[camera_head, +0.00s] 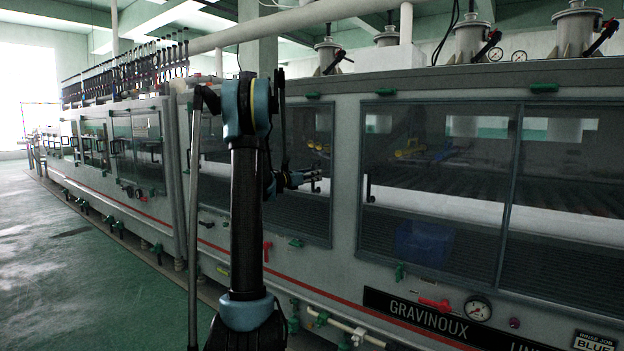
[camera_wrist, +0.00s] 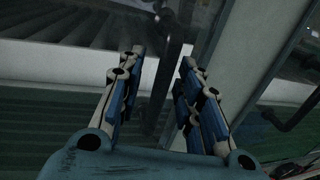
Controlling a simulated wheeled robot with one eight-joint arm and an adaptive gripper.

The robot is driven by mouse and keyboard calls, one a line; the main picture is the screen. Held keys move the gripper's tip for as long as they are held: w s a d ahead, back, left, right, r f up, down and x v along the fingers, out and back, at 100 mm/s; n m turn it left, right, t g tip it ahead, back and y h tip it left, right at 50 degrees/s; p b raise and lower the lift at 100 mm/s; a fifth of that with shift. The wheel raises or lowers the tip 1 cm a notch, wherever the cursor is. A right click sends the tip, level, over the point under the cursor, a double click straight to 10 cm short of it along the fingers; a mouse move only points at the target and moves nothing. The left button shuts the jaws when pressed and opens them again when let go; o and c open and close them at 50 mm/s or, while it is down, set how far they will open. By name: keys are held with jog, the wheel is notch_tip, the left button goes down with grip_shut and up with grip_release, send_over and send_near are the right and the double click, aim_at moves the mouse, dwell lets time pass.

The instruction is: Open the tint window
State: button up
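Dark tinted windows run along the front of the grey machine. The tinted window (camera_head: 302,220) behind my gripper appears closed in its frame. The larger tinted window (camera_head: 440,205) to its right also appears closed, with a black handle (camera_head: 368,188) at its left edge.
A grey post (camera_wrist: 240,62) separates the two windows, and another black handle (camera_wrist: 296,112) lies right of it. Below the windows are a red valve lever (camera_head: 434,304), a gauge (camera_head: 478,308) and pipework. The green floor (camera_head: 90,270) at left is clear.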

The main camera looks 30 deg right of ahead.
grip_shut()
jog(key=w+a, duration=0.4)
jog(key=w, duration=0.5)
jog(key=w+a, duration=0.4)
jog(key=w, duration=0.6)
jog(key=w+a, duration=0.3)
jog(key=w, duration=0.6)
jog(key=shift+w+a, duration=0.25)
jog(key=shift+a, duration=0.15)
grip_release()
jog(key=s+a, duration=0.2)
jog(key=a, duration=0.9)
jog(key=shift+a, duration=0.35)
